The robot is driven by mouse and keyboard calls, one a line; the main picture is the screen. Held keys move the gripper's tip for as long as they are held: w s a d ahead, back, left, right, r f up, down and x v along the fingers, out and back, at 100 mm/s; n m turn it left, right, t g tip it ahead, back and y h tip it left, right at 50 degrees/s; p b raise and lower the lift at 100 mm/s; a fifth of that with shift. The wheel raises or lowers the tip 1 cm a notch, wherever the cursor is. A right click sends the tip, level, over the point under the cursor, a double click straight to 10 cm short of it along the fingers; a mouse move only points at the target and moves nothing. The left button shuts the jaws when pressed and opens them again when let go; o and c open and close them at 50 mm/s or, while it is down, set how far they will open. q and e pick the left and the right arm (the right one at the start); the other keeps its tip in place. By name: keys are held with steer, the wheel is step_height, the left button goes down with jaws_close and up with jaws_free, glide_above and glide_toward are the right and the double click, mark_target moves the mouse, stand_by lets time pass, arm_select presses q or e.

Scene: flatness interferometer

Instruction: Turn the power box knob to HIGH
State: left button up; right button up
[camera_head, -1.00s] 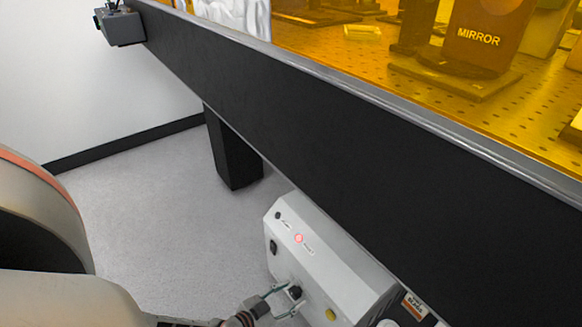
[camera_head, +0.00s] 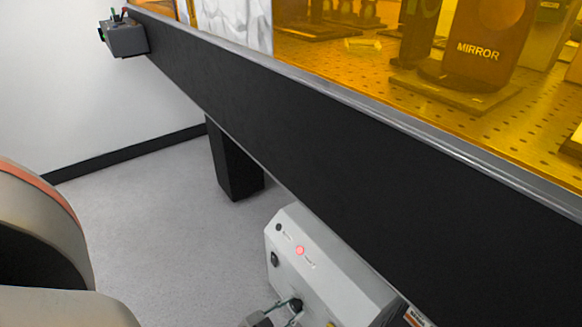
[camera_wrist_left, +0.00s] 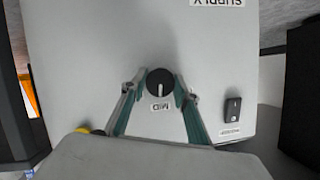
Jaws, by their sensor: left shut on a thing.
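The power box (camera_head: 335,275) is a light grey case at the bottom of the head view, below the table edge. Its black round knob (camera_wrist_left: 160,83) shows in the left wrist view, with a white pointer line aimed at the MID label (camera_wrist_left: 160,106). The knob also shows in the head view (camera_head: 296,304). My left gripper (camera_wrist_left: 159,76) has one finger on each side of the knob and is shut on it. In the head view the gripper (camera_head: 283,312) is partly cut off by the bottom edge. My right gripper is not in view.
The box carries a lit red lamp (camera_head: 299,250) and a black rocker switch (camera_wrist_left: 232,108). The dark table side (camera_head: 330,150) runs diagonally above the box. A black table leg (camera_head: 236,165) stands behind it. Grey floor (camera_head: 150,220) is open to the left.

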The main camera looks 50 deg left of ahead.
arm_select(q)
steer(key=m+y, duration=0.2)
steer(key=m, duration=0.1)
steer(key=shift+d+f+m+t, duration=0.1)
steer(key=shift+d+m+t, duration=0.05)
steer(key=shift+m+t, duration=0.25)
steer(key=m+t+y, duration=0.1)
steer(key=m+y, duration=0.1)
steer(key=m, duration=0.1)
steer(key=shift+m, duration=0.4)
stand_by(0.4)
steer(key=o, duration=1.1)
